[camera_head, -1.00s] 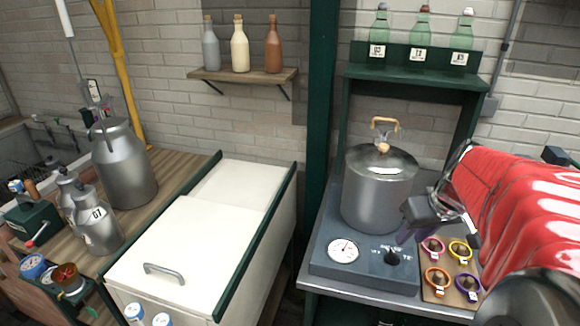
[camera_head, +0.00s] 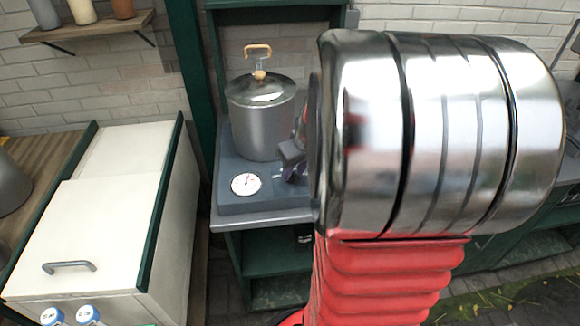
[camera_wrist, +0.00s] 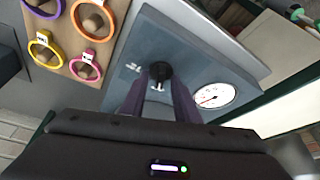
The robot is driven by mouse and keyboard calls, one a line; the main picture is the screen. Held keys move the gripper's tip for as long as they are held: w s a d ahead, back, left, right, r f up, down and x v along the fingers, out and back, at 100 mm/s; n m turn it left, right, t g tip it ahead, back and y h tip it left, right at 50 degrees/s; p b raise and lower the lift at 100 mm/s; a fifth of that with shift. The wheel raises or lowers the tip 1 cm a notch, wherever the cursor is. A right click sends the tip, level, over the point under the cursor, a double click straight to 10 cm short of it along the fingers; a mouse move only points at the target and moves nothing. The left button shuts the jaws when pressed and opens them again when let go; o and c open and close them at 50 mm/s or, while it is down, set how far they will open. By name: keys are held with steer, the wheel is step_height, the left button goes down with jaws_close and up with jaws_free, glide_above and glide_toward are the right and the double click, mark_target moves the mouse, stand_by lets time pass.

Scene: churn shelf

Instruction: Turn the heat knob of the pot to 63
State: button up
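The grey pot (camera_head: 262,125) with a lid and a wooden handle stands on a blue-grey stove unit. The heat knob (camera_wrist: 160,71) is small and black and sits on the stove's front panel, with partly hidden white markings beside it. In the head view my arm hides the knob. My gripper (camera_wrist: 161,76) has two purple fingers spread apart, with the knob showing between their tips; whether they touch it I cannot tell. In the head view part of my gripper (camera_head: 293,165) shows at the pot's right. A round white gauge (camera_head: 246,184) also shows in the wrist view (camera_wrist: 213,95).
Several coloured rings on a board (camera_wrist: 67,66) lie close beside the stove panel in the wrist view. A white chest with a handle (camera_head: 100,220) stands left of the stove. A shelf with bottles (camera_head: 88,28) hangs on the brick wall.

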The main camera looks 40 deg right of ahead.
steer(key=shift+c, duration=0.5)
jaws_close()
steer(key=shift+r+m+h, duration=0.1)
steer(key=shift+m+h, duration=0.2)
steer(key=shift+m, duration=0.5)
steer(key=shift+w+a+m+g+h, duration=0.1)
steer(key=shift+m+g+h, duration=0.15)
steer(key=shift+m, duration=0.6)
steer(key=shift+w+a+m+g+h, duration=0.15)
steer(key=shift+m+h, duration=0.2)
steer(key=shift+m, duration=0.5)
steer(key=shift+m+g+h, duration=0.4)
steer(key=shift+m+h, duration=0.1)
steer(key=shift+m, duration=1.5)
steer(key=shift+o, duration=0.5)
jaws_free()
